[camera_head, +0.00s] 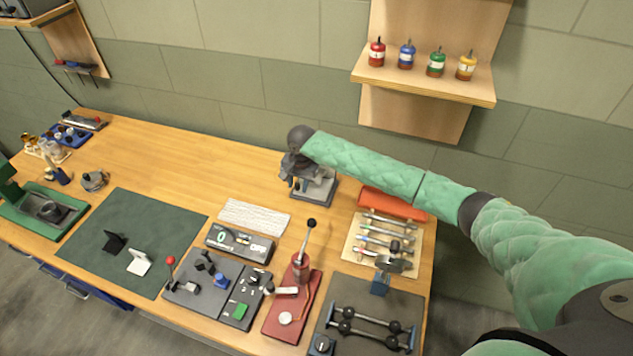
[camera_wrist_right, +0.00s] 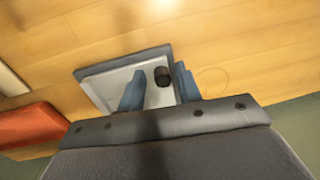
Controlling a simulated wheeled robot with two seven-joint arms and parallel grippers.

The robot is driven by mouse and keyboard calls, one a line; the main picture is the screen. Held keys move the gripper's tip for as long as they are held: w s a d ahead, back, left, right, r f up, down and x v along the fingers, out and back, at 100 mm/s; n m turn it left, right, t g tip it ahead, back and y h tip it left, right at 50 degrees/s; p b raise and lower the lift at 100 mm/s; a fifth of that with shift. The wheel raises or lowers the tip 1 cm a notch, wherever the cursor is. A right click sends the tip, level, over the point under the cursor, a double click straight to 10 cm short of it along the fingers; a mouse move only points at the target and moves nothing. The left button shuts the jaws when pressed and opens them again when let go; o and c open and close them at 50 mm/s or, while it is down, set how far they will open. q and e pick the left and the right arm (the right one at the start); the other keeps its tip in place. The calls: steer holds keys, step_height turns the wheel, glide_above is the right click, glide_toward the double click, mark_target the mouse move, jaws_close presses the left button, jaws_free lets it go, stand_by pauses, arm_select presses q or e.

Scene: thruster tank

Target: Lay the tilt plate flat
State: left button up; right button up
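The tilt plate appears to be the pale grey plate with a dark rim (camera_wrist_right: 104,88) in the right wrist view, with a short black knob (camera_wrist_right: 162,76) on it. In the head view it looks like the grey stand (camera_head: 322,190) at the back middle of the table, partly covered by my right wrist. Its exact tilt cannot be told. My right gripper (camera_wrist_right: 160,88) is over the plate, with its two blue fingers apart on either side of the knob in the picture. Nothing shows gripped, and contact cannot be told. My left gripper is out of view.
A red block (camera_head: 393,204) and a rack of tools (camera_head: 372,236) lie right of the stand. A white ribbed pad (camera_head: 254,216) and a red lever base (camera_head: 291,306) are nearer. A shelf with coloured bottles (camera_head: 425,82) hangs behind. Table left of the stand is clear.

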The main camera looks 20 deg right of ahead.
step_height(320, 180, up, 2)
steer(key=shift+r+p, duration=0.2)
steer(key=shift+p, duration=0.6)
steer(key=shift+w+r+p, duration=0.1)
steer(key=shift+r+p, duration=0.3)
steer(key=shift+r, duration=1.75)
